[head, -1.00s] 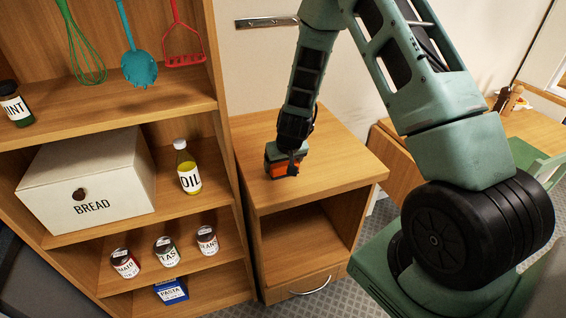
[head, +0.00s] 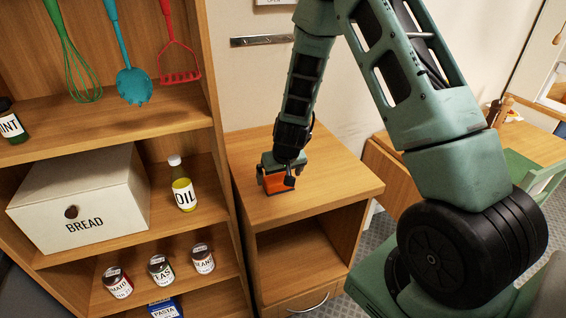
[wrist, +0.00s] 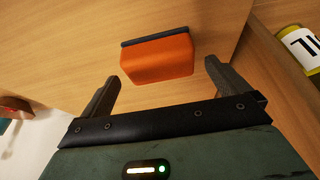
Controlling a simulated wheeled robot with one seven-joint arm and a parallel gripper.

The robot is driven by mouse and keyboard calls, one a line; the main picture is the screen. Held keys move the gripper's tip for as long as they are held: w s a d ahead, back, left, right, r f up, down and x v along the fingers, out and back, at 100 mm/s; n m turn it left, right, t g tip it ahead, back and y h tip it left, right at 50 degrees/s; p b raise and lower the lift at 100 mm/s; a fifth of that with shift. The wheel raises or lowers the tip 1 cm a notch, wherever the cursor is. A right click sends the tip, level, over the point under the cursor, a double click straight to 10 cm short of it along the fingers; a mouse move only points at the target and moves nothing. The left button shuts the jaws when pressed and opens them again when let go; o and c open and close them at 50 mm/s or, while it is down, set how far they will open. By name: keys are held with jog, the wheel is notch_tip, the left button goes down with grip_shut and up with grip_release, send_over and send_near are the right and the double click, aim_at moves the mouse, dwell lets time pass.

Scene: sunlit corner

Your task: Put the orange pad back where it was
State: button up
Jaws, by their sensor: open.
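The orange pad (head: 274,184) has a dark edge strip and lies on the wooden top of a low cabinet (head: 345,187). In the wrist view the pad (wrist: 158,60) is just beyond the fingertips, with a gap to each side. My gripper (head: 276,180) points down at the pad in the head view. In the wrist view my gripper (wrist: 161,72) is open, with nothing clamped between its two dark fingers. In the head view the gripper partly hides the pad.
A shelf unit stands left of the cabinet, with a bread box (head: 80,205), an oil bottle (head: 183,188), several jars and hanging utensils. A metal strip (head: 262,41) is on the wall behind. The cabinet top to the right of the pad is clear.

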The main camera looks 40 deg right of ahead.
jog(key=v, duration=0.9)
jog(key=s+a+r+n+g+y, duration=0.1)
jog(key=s+a+r+n+y, duration=0.2)
jog(key=a, duration=0.6)
jog(key=s+a+r+n+g, duration=0.1)
jog(key=s+a+r+n, duration=0.3)
jog(key=a, duration=0.6)
jog(key=s+a+r+n+g, duration=0.1)
jog(key=s+a+r+n, duration=0.1)
jog(key=s, duration=0.7)
jog(key=s+a+r+n+g+h, duration=0.1)
jog(key=s+a, duration=0.3)
jog(key=s, duration=0.6)
jog(key=shift+s+r+n, duration=0.15)
jog(key=shift+r+n, duration=0.25)
jog(key=shift+n, duration=0.1)
jog(key=shift+f, duration=0.1)
notch_tip(320, 180, down, 3)
jog(key=shift+r+b, duration=0.2)
jog(key=shift+b, duration=1)
